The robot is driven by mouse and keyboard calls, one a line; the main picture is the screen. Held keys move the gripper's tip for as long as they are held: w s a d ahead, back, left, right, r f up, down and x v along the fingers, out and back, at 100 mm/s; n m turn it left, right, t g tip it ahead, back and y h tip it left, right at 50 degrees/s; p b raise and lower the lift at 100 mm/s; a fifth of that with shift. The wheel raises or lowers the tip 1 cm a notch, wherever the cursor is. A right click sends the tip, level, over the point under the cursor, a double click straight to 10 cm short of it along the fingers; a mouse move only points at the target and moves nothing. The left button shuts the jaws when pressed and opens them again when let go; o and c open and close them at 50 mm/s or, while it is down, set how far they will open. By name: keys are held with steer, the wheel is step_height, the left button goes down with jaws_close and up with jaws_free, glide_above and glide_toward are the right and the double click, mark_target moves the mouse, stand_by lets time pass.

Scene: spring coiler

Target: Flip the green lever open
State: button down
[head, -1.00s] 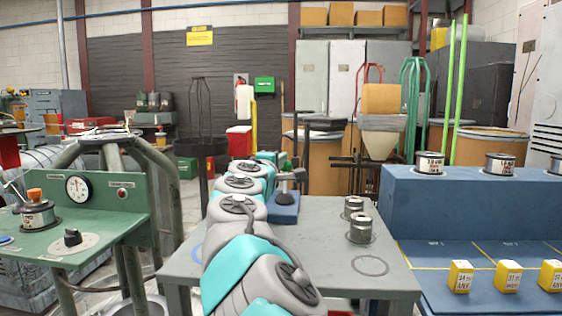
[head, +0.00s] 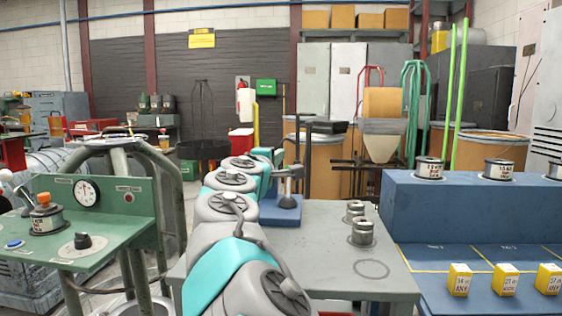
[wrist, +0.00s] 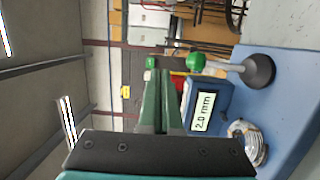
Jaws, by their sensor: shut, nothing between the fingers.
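The green lever knob (wrist: 196,62) shows in the wrist view on a thin grey rod. The rod rises from a dark round foot (wrist: 259,70) on a blue base (wrist: 285,95); the picture lies on its side, and the lever looks roughly upright. A blue block with a "2.0 mm" label (wrist: 203,111) and a shiny metal coil (wrist: 247,143) are beside it. My gripper (wrist: 158,75) is shut and empty, its green fingers left of the knob and apart from it in the picture. In the head view the blue base (head: 280,213) is on the grey table, partly behind my arm; the green knob is not clear there.
On the grey table (head: 325,265) metal cylinders (head: 361,231) stand right of the base. A blue stepped bench (head: 480,220) with spools and yellow blocks (head: 505,279) is at the right. A green control panel (head: 105,225) is at the left. The table front is mostly clear.

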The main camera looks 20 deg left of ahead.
steer(key=s+r, duration=0.4)
steer(key=s, duration=0.3)
steer(key=shift+s+r, duration=0.15)
steer(key=shift+r, duration=0.1)
steer(key=shift+d, duration=0.1)
